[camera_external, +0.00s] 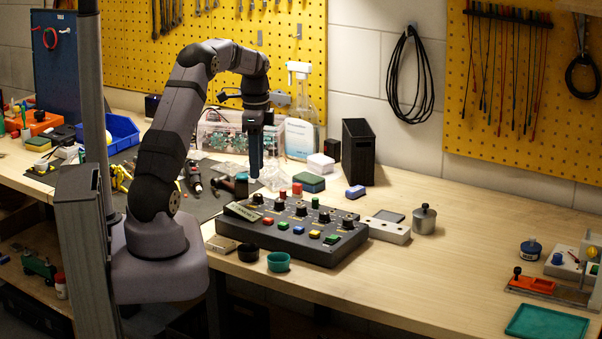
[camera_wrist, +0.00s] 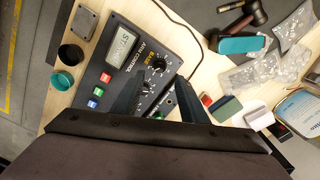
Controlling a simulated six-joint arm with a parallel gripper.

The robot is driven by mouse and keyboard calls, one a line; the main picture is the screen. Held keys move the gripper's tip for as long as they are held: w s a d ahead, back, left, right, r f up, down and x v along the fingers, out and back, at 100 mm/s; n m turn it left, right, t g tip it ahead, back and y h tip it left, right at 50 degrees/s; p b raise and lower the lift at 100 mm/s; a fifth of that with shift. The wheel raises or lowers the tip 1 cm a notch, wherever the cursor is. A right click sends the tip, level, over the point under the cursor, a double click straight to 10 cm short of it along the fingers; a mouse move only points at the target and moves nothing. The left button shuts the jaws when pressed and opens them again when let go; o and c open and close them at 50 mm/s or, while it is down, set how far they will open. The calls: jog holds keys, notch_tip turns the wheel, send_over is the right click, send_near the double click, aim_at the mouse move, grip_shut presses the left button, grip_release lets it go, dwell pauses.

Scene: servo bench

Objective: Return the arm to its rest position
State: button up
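My arm stands on its base at the left of the bench in the external view, with its upper part raised and bent over. My gripper (camera_external: 255,168) points down above the bench, behind the dark control box (camera_external: 262,233) and clear of it. In the wrist view the two fingers of my gripper (camera_wrist: 158,80) are apart, with nothing held between them. The control box (camera_wrist: 92,68) lies below them, with its display, knobs and coloured buttons partly hidden by the fingers.
Teal (camera_external: 279,262) and black (camera_external: 248,252) cups stand at the box's front edge. A spray bottle (camera_external: 301,130), clear bags (camera_external: 272,178) and a black bin (camera_external: 357,150) are behind. A metal weight (camera_external: 424,219) stands right. The bench's right middle (camera_external: 480,215) is mostly clear.

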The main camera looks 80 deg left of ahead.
jog(key=w+d+n, duration=0.1)
jog(key=w+d, duration=0.2)
jog(key=d, duration=0.8)
jog(key=w+d, duration=0.3)
jog(key=d, duration=0.8)
jog(key=s+d+f+n, duration=0.1)
jog(key=s+d, duration=0.4)
jog(key=d, duration=0.5)
jog(key=s+d+f+n, duration=0.1)
jog(key=s+d+f, duration=0.3)
jog(key=d, duration=0.6)
jog(key=shift+s+n, duration=0.4)
jog(key=shift+s, duration=0.75)
jog(key=shift+w, duration=0.15)
